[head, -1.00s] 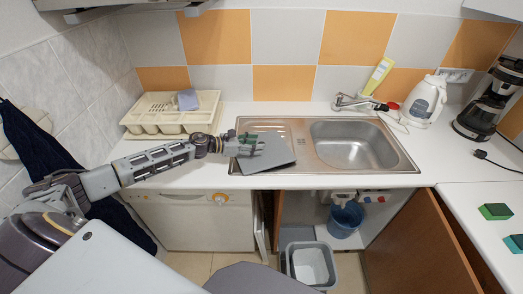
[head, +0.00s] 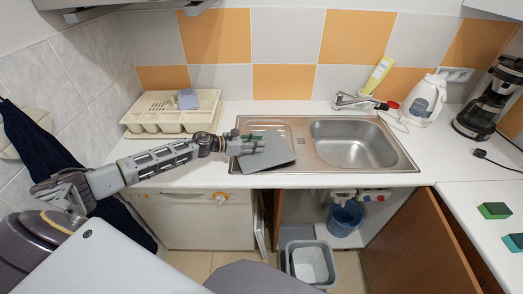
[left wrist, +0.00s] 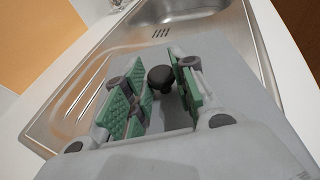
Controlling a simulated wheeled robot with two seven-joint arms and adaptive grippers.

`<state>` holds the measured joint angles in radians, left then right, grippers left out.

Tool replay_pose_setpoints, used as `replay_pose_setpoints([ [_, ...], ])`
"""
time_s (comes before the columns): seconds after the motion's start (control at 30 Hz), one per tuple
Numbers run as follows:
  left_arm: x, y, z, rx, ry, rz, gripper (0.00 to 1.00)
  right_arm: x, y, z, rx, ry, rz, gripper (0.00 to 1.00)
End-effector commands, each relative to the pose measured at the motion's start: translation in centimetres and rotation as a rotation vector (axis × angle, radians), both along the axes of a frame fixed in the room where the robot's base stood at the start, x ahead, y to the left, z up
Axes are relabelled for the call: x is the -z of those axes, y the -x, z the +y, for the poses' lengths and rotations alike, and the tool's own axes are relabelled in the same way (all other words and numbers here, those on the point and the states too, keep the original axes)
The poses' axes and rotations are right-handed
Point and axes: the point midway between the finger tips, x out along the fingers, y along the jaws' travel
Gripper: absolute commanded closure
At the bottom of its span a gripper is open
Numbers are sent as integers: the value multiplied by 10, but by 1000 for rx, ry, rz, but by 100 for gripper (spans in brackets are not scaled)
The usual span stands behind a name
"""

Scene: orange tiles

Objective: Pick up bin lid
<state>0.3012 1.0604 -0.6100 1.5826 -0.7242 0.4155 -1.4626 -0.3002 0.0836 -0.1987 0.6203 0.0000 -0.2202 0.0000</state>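The bin lid (head: 278,154) is a flat grey plate lying on the drainboard side of the sink, reaching over its front edge. In the left wrist view the lid (left wrist: 234,60) carries a round black knob (left wrist: 160,78). My left gripper (head: 258,143) is over the lid. In the left wrist view the left gripper (left wrist: 162,88) has its green-padded fingers apart, one on each side of the knob, with gaps visible. My right gripper is not in view.
The steel sink (head: 404,158) has a tap (head: 358,102) behind it. A cream dish rack (head: 148,122) stands left. A grey bin (head: 311,262) and blue bucket (head: 345,218) are below in the open cupboard. The cupboard door (head: 425,245) stands open. A kettle (head: 424,101) stands right.

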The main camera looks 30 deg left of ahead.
Motion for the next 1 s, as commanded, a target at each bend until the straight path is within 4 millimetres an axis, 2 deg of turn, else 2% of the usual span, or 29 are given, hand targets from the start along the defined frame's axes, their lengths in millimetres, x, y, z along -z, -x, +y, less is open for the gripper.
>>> replay_pose_setpoints([
  [0.03,0,0,0,0,0,0,86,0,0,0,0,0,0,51],
  [0.13,0,0,0,0,0,0,99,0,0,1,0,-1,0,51],
  [0.57,-6,0,0,1,-1,-2,100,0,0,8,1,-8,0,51],
  [0.77,-23,-1,0,1,-2,-3,100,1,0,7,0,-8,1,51],
  [1.0,-55,-1,0,1,-2,-5,100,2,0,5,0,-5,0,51],
])
